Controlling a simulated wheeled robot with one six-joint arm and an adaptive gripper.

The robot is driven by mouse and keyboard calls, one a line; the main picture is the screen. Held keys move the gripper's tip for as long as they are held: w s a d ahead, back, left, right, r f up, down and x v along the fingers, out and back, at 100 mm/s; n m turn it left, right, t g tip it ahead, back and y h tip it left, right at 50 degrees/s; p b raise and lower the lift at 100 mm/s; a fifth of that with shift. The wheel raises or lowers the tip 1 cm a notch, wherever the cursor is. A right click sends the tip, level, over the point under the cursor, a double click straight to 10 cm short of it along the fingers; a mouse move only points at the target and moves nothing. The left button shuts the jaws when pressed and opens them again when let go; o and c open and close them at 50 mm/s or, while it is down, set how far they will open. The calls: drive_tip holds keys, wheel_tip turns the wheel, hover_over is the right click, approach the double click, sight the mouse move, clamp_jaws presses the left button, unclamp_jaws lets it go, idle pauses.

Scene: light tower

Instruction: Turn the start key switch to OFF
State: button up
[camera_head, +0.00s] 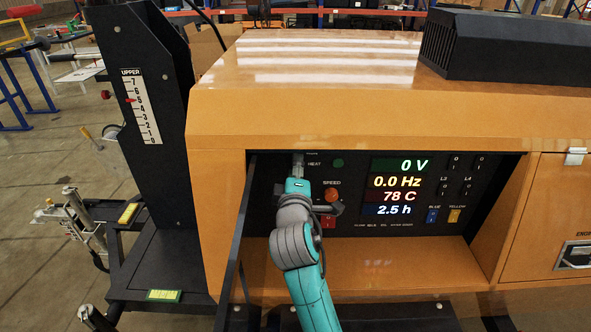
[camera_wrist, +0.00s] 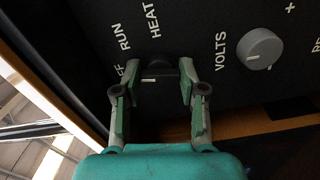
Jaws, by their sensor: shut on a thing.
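The start key switch (camera_wrist: 162,73) is a dark round knob on the black panel in the wrist view, with OFF (partly hidden), RUN and HEAT printed around it. A short white mark shows near its lower left side, roughly on the OFF side; its exact setting is hard to tell. My gripper (camera_wrist: 171,65) has its two fingers on either side of the knob and is shut on it. In the head view my gripper (camera_head: 298,168) reaches the upper left of the panel and hides the switch.
The display (camera_head: 397,187) reads 0 V, 0.0 Hz, 78 C and 2.5 h. A grey VOLTS knob (camera_wrist: 260,48) is right of my gripper. The orange housing (camera_head: 330,128) frames the recessed panel.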

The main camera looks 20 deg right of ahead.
drive_tip(key=shift+n, duration=1.2)
drive_tip(key=o, duration=1.2)
drive_tip(key=shift+c, duration=0.2)
drive_tip(key=v, duration=1.2)
